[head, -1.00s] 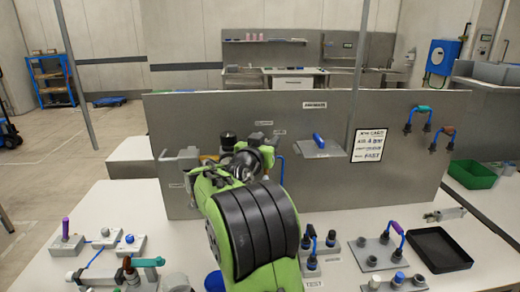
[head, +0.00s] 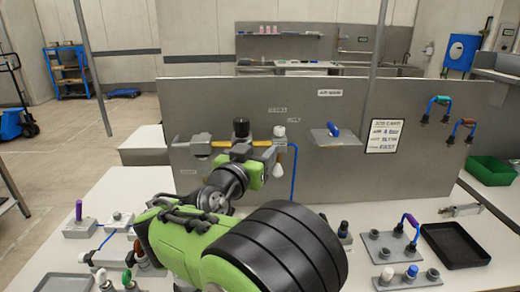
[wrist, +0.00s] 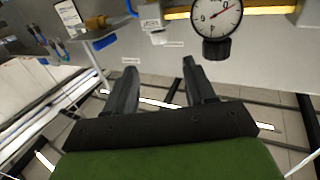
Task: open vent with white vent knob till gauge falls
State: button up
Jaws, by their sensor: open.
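The white vent knob (head: 279,131) stands on a grey block at the pipe in front of the grey panel. It also appears in the wrist view (wrist: 158,39), where the scene is upside down. In the head view my arm hides part of the pipework.
A blue handle (head: 334,129) sits on a shelf right of the knob. A blue pipe (head: 294,172) runs down beside it. The grey panel (head: 350,185) stands behind. Handles and knobs on plates and a black tray (head: 455,245) stand on the table at right.

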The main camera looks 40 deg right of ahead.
jog(key=d+f+n+y, duration=0.2)
jog(key=d+f+y, duration=0.1)
jog(key=d+f, duration=0.35)
jog(key=n+t+y+b, duration=0.2)
jog(key=n+t+y, duration=0.25)
jog(key=t, duration=0.35)
send_near(281, 131)
jog(key=shift+n, duration=0.25)
jog(key=p+x, duration=0.1)
jog(key=x, duration=1)
jog(key=shift+w+d, duration=0.15)
jog(key=shift+w, duration=0.05)
jog(key=shift+c, duration=0.3)
jog(key=c, duration=0.9)
jog(key=shift+o, duration=0.2)
jog(key=shift+h, duration=0.25)
